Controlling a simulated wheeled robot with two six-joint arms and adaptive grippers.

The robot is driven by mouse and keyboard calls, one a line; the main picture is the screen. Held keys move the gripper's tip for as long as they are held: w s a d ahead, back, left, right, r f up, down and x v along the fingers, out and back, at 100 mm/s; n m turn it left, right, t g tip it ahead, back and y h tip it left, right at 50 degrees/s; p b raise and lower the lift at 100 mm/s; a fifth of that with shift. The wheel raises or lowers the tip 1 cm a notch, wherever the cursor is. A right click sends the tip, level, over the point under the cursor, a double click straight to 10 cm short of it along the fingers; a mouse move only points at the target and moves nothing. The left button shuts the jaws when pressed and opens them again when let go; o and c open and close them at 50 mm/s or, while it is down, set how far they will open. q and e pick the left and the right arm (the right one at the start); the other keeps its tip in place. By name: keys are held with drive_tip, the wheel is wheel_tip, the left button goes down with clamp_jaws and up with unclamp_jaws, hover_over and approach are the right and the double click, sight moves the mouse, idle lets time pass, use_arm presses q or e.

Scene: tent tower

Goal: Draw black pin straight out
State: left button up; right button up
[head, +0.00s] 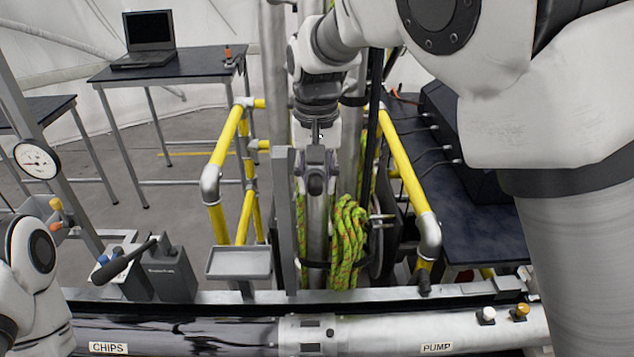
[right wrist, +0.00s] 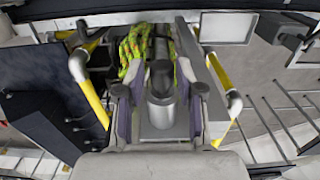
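My right gripper (head: 317,172) hangs from its arm over the upright metal tube (head: 317,225) in the middle of the head view. In the right wrist view its two fingers (right wrist: 160,105) stand apart, with a grey metal cylinder (right wrist: 161,82) showing between them. I cannot tell whether either finger touches it. I cannot pick out the black pin with certainty; it may be hidden by the gripper. Part of my left arm shows at the lower left of the head view, but its gripper is not visible.
Green rope (head: 347,240) hangs right of the tube. Yellow rails (head: 405,175) flank it. A grey tray (head: 239,263) and a black-handled lever (head: 125,262) lie left. A long pipe (head: 230,333) crosses the front. A laptop table (head: 180,70) stands behind left.

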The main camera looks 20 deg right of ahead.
use_arm(q)
drive_tip(key=shift+w, duration=0.1)
use_arm(e)
drive_tip(key=shift+w, duration=0.2)
clamp_jaws()
use_arm(q)
drive_tip(key=shift+w+f, duration=0.15)
use_arm(e)
drive_tip(key=shift+s+a+f, duration=0.1)
drive_tip(key=shift+s, duration=0.05)
drive_tip(key=shift+s+f, duration=0.1)
drive_tip(key=shift+s+a+b, duration=0.15)
drive_tip(key=shift+s+a, duration=0.05)
drive_tip(key=shift+s, duration=0.3)
drive_tip(key=shift+s+a+b, duration=0.15)
drive_tip(key=shift+s, duration=0.35)
drive_tip(key=shift+s+a, duration=0.1)
drive_tip(key=shift+s, duration=0.4)
use_arm(q)
drive_tip(key=shift+f, duration=0.5)
use_arm(e)
drive_tip(key=shift+s+a, duration=0.2)
drive_tip(key=shift+s, duration=0.4)
drive_tip(key=shift+s+a, duration=0.15)
drive_tip(key=shift+s, duration=0.45)
